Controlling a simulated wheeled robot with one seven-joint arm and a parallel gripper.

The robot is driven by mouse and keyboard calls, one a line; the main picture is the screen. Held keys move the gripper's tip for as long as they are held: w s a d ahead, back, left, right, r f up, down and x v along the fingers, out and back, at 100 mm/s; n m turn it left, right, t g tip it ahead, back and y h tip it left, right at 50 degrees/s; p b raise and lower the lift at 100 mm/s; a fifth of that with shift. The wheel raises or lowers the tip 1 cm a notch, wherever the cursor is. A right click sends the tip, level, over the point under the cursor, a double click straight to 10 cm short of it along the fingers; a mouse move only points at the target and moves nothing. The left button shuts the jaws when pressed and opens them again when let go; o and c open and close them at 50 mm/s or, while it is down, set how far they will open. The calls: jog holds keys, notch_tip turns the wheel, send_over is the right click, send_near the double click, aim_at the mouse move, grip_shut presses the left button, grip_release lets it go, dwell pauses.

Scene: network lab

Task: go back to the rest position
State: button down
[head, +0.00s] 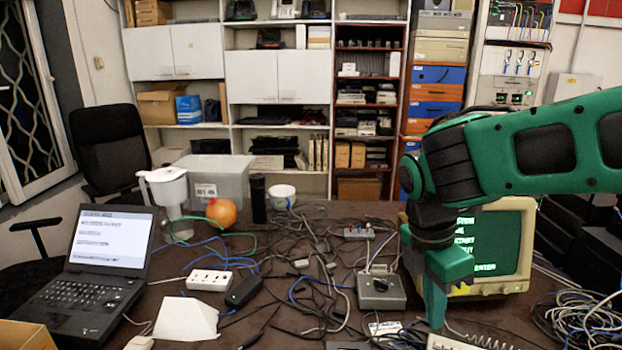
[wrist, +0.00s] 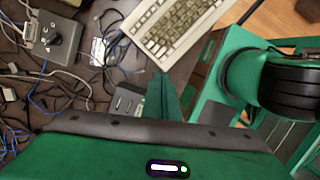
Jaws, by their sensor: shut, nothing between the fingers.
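My gripper (head: 437,300) hangs from the green arm on the right of the head view, pointing down over the right part of the table, in front of the old monitor. Its fingers are shut with nothing between them. In the wrist view my gripper (wrist: 165,98) shows as green fingers near the middle, above the dark table. No object is held.
The table (head: 375,215) carries many tangled cables. A grey switch box (head: 381,291), a beige monitor (head: 500,240), a laptop (head: 95,265), a white jug (head: 170,197) and an orange ball (head: 221,212) stand on it. A keyboard (wrist: 178,27) lies near my gripper.

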jog(key=s+d+f+m+y, duration=0.1)
jog(key=s+d+m, duration=0.5)
jog(key=d+m, duration=0.3)
jog(key=s+d+f+m+y, duration=0.1)
jog(key=s+d+m, duration=0.6)
jog(key=m, duration=1)
jog(key=d+f, duration=0.1)
jog(key=d, duration=0.2)
jog(key=shift+s+d+m, duration=0.25)
jog(key=shift+m, duration=0.15)
